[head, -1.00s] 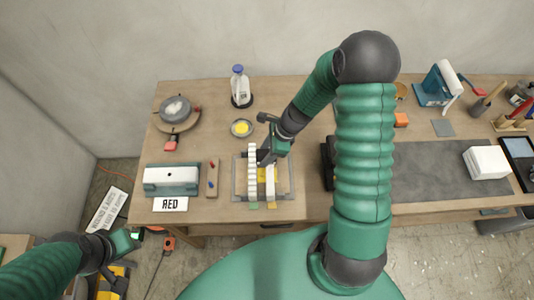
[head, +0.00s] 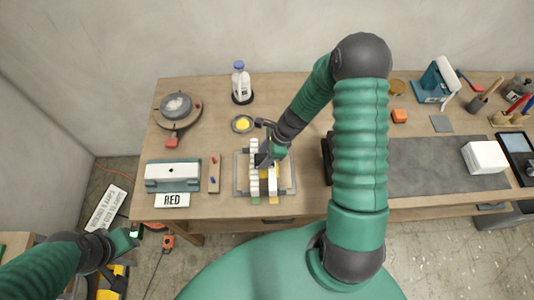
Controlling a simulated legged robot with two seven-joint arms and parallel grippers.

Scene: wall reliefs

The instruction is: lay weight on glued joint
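The seam between the strips is too small to make out. My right gripper (head: 266,160) reaches down over their upper part and hides it. Its dark fingers are at the strips; I cannot tell whether they grip something. No weight can be clearly identified. My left gripper (head: 131,238) is at the lower left, away from the strips and off the table; its finger opening is unclear.
A yellow dish (head: 243,124) and a bottle (head: 240,84) stand behind. A dark mat (head: 425,165) and white block (head: 484,158) lie right, past my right arm.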

